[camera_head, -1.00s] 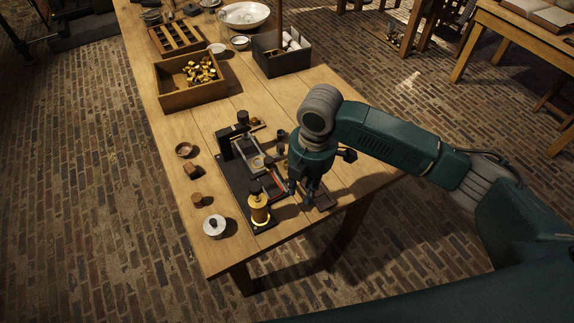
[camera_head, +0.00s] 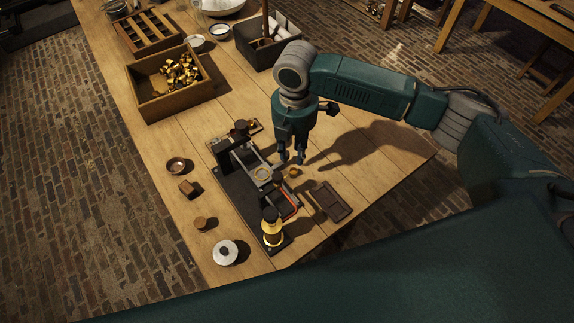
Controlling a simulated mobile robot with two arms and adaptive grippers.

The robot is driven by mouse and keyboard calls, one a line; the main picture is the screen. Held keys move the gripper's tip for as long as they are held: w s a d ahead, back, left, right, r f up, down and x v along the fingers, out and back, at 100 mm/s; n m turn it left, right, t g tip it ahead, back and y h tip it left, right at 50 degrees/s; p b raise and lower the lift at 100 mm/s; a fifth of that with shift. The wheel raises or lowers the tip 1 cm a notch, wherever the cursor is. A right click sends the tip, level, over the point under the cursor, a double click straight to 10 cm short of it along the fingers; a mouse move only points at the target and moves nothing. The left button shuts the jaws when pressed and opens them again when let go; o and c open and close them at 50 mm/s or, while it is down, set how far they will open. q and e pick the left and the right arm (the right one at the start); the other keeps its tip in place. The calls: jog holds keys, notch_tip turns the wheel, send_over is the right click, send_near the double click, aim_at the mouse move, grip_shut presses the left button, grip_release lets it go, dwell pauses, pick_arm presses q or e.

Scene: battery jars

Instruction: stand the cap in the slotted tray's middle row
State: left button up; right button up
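A small brass piece (camera_head: 293,172), which may be the cap, shows just below the fingertips of my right gripper (camera_head: 291,158). I cannot tell whether it lies on the table or how it is turned. The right gripper points down, its fingers apart, with nothing visible between them. A wooden tray with dark slots in rows (camera_head: 147,32) stands at the far left, well away from the gripper; it looks like the slotted tray. Brass caps (camera_head: 182,71) lie heaped in an open wooden box (camera_head: 176,104) in front of it. My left gripper is out of view.
A black fixture (camera_head: 228,180) with a brass-and-black post (camera_head: 272,229) stands left of the gripper. A flat dark tray (camera_head: 330,201) lies to its right. A silver lid (camera_head: 225,252) and small round pieces line the left side. A dark bin (camera_head: 270,50) stands behind.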

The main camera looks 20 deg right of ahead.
aim_at(292, 174)
jog(key=f, duration=0.2)
jog(key=s+f, duration=0.1)
jog(key=shift+d+f, duration=0.15)
jog(key=shift+f, duration=0.2)
jog(key=shift+w+a+f+p, duration=0.1)
jog(key=shift+a+f+p, duration=0.05)
jog(key=shift+f+p, duration=0.35)
jog(key=shift+w+a+f+p, duration=0.15)
jog(key=shift+f+p, duration=0.2)
jog(key=shift+f, duration=1.75)
jog(key=shift+c, duration=0.5)
jog(key=c, duration=0.4)
jog(key=shift+c, duration=0.8)
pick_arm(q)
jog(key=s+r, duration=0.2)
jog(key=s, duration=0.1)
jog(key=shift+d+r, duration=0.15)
pick_arm(e)
jog(key=shift+r, duration=0.15)
